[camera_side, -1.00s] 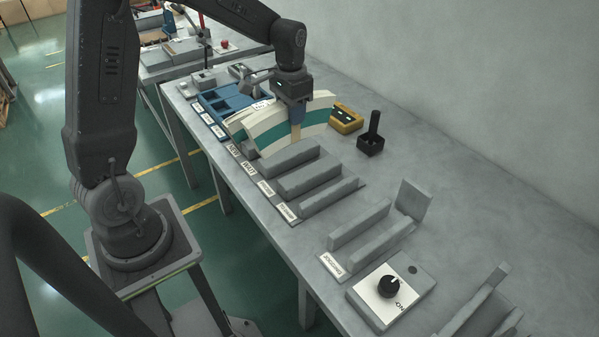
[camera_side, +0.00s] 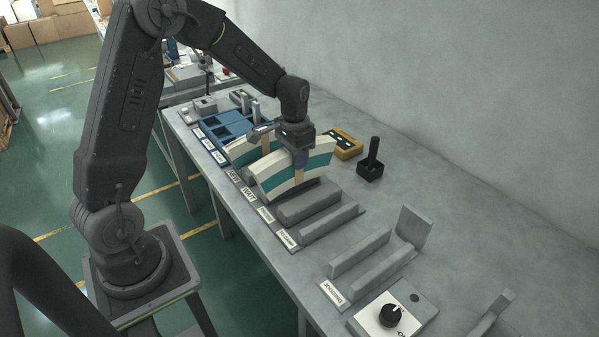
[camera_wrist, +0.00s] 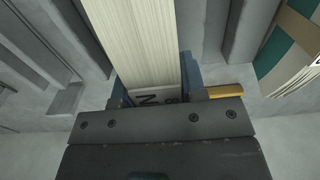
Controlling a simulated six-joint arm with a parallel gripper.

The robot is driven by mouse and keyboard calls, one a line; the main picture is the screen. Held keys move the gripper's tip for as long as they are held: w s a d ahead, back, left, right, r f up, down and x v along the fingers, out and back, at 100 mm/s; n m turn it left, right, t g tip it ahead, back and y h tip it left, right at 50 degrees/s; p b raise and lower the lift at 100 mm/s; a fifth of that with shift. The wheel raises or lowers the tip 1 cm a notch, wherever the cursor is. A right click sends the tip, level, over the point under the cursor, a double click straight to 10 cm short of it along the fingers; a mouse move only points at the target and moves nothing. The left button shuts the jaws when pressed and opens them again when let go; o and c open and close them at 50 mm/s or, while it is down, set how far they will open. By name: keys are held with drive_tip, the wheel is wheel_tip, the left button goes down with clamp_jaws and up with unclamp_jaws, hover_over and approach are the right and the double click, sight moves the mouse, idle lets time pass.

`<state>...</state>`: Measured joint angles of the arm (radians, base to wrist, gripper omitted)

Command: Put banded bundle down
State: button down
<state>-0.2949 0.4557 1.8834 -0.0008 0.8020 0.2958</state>
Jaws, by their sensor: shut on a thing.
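My gripper (camera_side: 300,160) is shut on a curved cream bundle with a teal stripe (camera_side: 270,185), gripping it near the tan band at its middle. The held bundle is at the far end of the grey ribbed rack (camera_side: 305,213), over or in its far slot. I cannot tell whether it touches the rack. In the wrist view the bundle's cream sheet edges (camera_wrist: 133,40) fill the space between the blue fingers. A second cream and teal bundle (camera_side: 243,153) stands just behind the held one, and shows at the right in the wrist view (camera_wrist: 285,50).
Blue trays (camera_side: 228,128) lie behind the bundles. A yellow box (camera_side: 346,145) and a black holder with a post (camera_side: 370,165) stand to the right. A grey holder (camera_side: 360,255) and a knob box (camera_side: 392,315) are nearer. Open bench lies right of the racks.

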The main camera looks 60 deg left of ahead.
sight(299, 172)
drive_tip(key=shift+w+d+f, duration=0.35)
drive_tip(key=shift+w+d, duration=0.1)
drive_tip(key=shift+f, duration=2)
drive_tip(key=shift+f, duration=0.1)
drive_tip(key=c, duration=0.7)
unclamp_jaws()
